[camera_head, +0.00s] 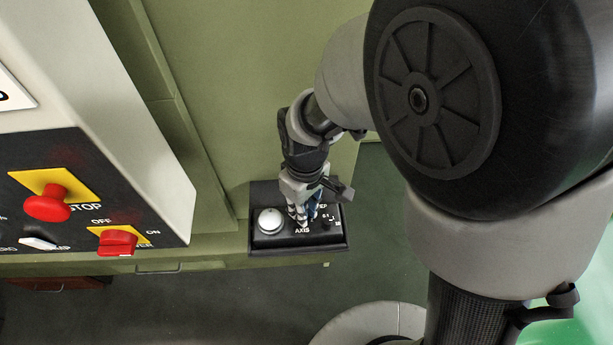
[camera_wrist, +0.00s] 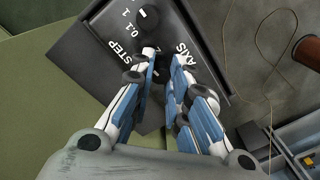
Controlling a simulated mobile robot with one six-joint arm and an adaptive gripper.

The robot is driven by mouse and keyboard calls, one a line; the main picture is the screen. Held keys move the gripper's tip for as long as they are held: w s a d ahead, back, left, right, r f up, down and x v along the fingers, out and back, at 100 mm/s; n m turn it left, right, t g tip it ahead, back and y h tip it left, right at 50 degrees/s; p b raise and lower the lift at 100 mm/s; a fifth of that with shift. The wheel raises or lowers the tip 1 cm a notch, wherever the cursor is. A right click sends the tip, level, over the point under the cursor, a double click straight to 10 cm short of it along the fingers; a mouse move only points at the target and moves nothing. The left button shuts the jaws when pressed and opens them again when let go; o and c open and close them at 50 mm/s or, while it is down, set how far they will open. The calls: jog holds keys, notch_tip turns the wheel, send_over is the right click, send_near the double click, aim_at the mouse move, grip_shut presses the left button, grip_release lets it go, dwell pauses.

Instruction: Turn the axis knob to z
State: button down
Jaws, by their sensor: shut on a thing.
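A small black control box (camera_head: 262,243) sits at the front of the green machine. It carries an AXIS label and a STEP label. My gripper (camera_head: 300,217) reaches down onto the box just above the AXIS label. In the wrist view my gripper (camera_wrist: 163,78) has its blue-and-white fingers on either side of the dark axis knob (camera_wrist: 159,72), shut on it. The fingers hide most of the knob, and I cannot read its pointer or the axis letters around it.
A step knob (camera_wrist: 148,17) with marks 0.1 and 1 stands close beside my fingers. A round white button (camera_head: 270,220) is on the left of the box. A panel at the left has a red stop button (camera_head: 47,204) and a red switch (camera_head: 117,243).

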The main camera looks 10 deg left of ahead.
jog(key=m, duration=0.3)
jog(key=shift+m, duration=0.4)
jog(key=shift+m+p, duration=0.35)
jog(key=shift+m, duration=1.45)
jog(key=c, duration=1.5)
grip_release()
jog(key=shift+r, duration=0.1)
jog(key=r, duration=1.1)
jog(key=shift+d+r, duration=0.3)
jog(key=shift+r, duration=0.1)
